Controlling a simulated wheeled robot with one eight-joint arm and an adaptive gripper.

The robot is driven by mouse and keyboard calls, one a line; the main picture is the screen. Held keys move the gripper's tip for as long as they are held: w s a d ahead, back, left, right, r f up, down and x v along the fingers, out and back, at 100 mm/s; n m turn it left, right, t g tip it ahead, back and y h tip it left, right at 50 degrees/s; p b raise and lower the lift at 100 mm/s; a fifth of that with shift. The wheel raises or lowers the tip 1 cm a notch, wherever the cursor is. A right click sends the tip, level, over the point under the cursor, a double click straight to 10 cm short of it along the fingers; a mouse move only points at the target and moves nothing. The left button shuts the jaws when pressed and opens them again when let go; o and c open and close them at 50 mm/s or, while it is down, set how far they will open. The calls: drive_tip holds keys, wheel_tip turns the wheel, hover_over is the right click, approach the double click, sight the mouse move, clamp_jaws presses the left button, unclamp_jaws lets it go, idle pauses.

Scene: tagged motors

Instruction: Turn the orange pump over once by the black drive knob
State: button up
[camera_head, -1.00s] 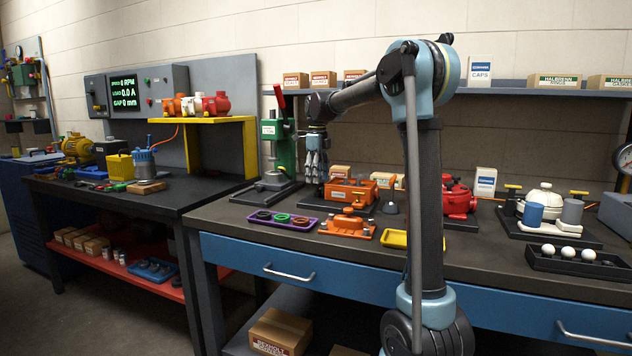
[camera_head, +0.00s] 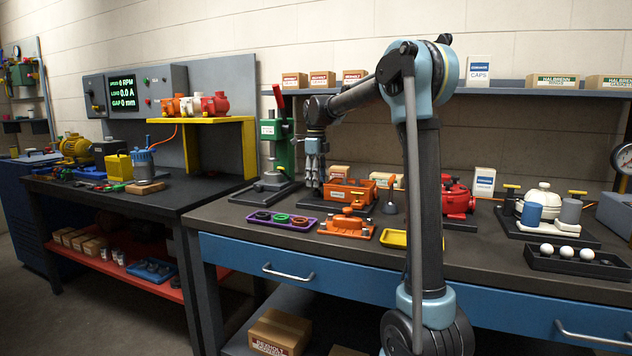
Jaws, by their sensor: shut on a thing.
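The orange pump (camera_head: 349,191), a boxy body with a pale label, stands on a dark base on the right-hand bench, left of my arm. My gripper (camera_head: 315,184) points straight down at the pump's left end. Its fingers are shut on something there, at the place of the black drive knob. The knob itself is hidden by the fingers and too small and dark to make out.
A green press (camera_head: 277,150) with a red lever stands close left of my gripper. In front are a purple tray (camera_head: 262,226) of rings and an orange tray (camera_head: 326,230) with orange parts. A red pump (camera_head: 457,198) stands to the right.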

drive_tip(key=shift+w, duration=0.15)
drive_tip(key=n, duration=0.3)
drive_tip(key=shift+n, duration=0.4)
drive_tip(key=shift+o, duration=0.2)
drive_tip(key=shift+d+n, duration=0.1)
drive_tip(key=shift+n, duration=1.7)
drive_tip(key=o, duration=1)
drive_tip(key=shift+w, duration=0.1)
drive_tip(key=shift+o, duration=0.2)
